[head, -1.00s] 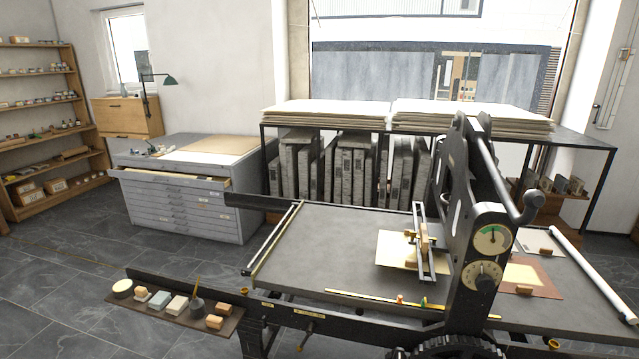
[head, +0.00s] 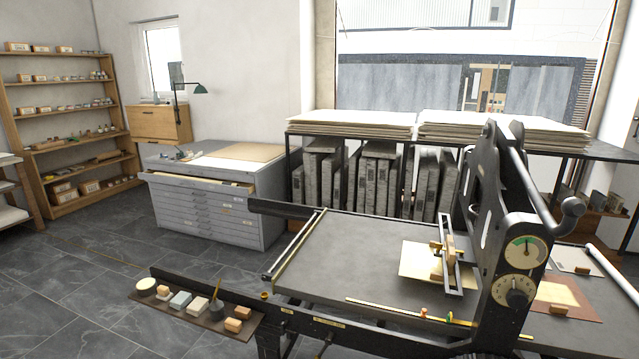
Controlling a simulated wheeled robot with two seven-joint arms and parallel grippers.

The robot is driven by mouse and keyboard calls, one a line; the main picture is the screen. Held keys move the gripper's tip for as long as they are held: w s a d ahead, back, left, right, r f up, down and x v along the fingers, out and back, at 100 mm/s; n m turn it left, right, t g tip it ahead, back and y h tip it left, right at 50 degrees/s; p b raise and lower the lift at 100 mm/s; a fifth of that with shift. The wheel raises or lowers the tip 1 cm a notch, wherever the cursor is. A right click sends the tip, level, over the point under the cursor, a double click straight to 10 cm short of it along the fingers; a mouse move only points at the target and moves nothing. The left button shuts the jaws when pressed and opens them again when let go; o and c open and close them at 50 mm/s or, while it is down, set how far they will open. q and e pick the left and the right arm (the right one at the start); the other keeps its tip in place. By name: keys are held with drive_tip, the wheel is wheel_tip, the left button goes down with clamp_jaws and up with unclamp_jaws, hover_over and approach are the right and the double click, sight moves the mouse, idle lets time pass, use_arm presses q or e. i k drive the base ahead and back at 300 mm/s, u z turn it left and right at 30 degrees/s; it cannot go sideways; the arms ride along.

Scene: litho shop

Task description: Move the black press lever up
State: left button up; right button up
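The black press lever (head: 536,186) is a long bar on the right side of the press. It slants from the top of the black press frame (head: 497,215) down to the right and ends in a round knob (head: 572,207). A dial with a green sector (head: 525,250) and a dark control knob (head: 516,290) sit on the frame below it. Neither of my grippers shows in the head view, and nothing is touching the lever.
The press bed (head: 350,250) carries a sheet with a small wooden-handled fixture. A narrow tray (head: 190,318) with small blocks juts out at the front left. A grey drawer cabinet (head: 210,205) and a rack of slabs (head: 350,130) stand behind. Floor (head: 70,280) is free at left.

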sight(572, 209)
drive_tip(key=z, duration=0.9)
drive_tip(key=i, duration=0.3)
drive_tip(key=z, duration=0.25)
